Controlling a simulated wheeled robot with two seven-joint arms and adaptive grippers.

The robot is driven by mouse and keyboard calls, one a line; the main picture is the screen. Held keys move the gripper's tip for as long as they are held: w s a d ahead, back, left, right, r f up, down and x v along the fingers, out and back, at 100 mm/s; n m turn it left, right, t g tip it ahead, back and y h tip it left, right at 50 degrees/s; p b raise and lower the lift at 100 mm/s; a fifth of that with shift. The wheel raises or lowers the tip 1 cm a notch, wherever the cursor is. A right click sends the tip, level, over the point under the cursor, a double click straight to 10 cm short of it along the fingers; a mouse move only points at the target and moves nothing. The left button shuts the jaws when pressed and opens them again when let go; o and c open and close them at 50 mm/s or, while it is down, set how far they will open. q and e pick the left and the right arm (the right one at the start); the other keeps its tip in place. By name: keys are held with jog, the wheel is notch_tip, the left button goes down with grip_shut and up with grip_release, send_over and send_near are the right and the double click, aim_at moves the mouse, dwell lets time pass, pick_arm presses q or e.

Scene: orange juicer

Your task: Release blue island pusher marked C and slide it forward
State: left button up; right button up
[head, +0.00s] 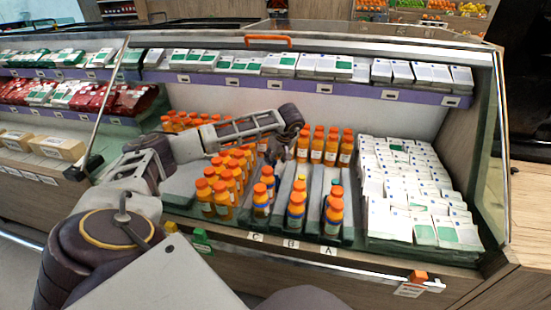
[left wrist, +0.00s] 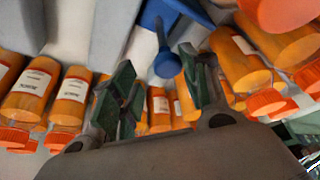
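A blue pusher (left wrist: 167,62) with a rounded end shows in the left wrist view, between and beyond my finger pads. I cannot make it out in the head view, where my gripper and bottles cover that area. My left gripper (head: 276,155) reaches over the rear of the bottle lanes. In the left wrist view the left gripper (left wrist: 157,60) is open, its two green-padded fingers apart; no contact with the pusher is clear. The C label (head: 255,237) sits on the front rail below a lane with orange bottles (head: 261,199). My right gripper is not in view.
Orange bottles stand close on both sides of my fingers in the left wrist view (left wrist: 72,97). White packets (head: 410,190) fill the case's right side. A purple-edged shelf (head: 300,86) runs above the arm. B (head: 290,244) and A (head: 328,251) labels mark neighbouring lanes.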

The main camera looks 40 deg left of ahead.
pick_arm(q)
jog(key=shift+r, duration=0.15)
jog(key=v, duration=1.1)
jog(key=shift+d+r, duration=0.25)
jog(key=shift+r, duration=0.05)
jog(key=shift+s, duration=0.15)
dwell(0.6)
